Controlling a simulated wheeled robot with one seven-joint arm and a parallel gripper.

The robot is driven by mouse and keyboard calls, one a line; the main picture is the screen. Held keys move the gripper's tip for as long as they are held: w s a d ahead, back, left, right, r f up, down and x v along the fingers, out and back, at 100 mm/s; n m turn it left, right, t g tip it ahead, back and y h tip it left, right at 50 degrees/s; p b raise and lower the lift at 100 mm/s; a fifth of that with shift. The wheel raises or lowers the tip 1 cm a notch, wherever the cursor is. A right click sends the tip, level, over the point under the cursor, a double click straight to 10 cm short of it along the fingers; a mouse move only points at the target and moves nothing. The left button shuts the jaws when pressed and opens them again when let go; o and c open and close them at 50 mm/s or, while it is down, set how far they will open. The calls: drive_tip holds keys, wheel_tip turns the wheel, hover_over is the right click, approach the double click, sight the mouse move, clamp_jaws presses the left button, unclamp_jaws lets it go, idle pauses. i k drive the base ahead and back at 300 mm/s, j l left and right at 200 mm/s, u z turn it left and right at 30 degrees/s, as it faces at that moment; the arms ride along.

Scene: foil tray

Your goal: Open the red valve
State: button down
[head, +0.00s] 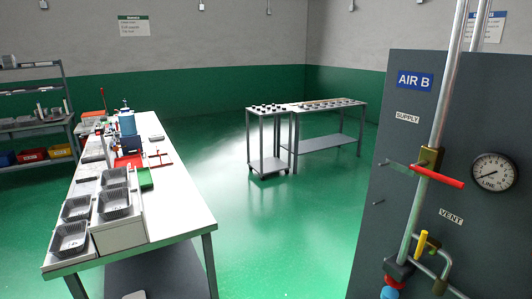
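The red valve has a brass-coloured body (430,158) on an upright silver pipe, at the right on a dark grey panel. Its red lever (437,176) lies across the pipe, sloping slightly down to the right, and looks crosswise to it. The lever is below the "SUPPLY" label (407,117). A smaller valve with an upright yellow handle (421,244) sits lower on a side branch, near the "VENT" label (451,217). My gripper is not in view.
A long workbench (178,220) with foil trays (70,238) stands at the left. Two small tables (335,143) stand at the back. Green floor (280,235) is clear between.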

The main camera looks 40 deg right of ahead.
sight(418, 167)
drive_tip(key=z, duration=2.2)
drive_tip(key=j+u, duration=0.2)
drive_tip(key=j, duration=0.2)
drive_tip(key=i+j+u, duration=0.2)
drive_tip(key=j, duration=0.15)
drive_tip(key=j+u, duration=0.25)
drive_tip(key=j, duration=0.15)
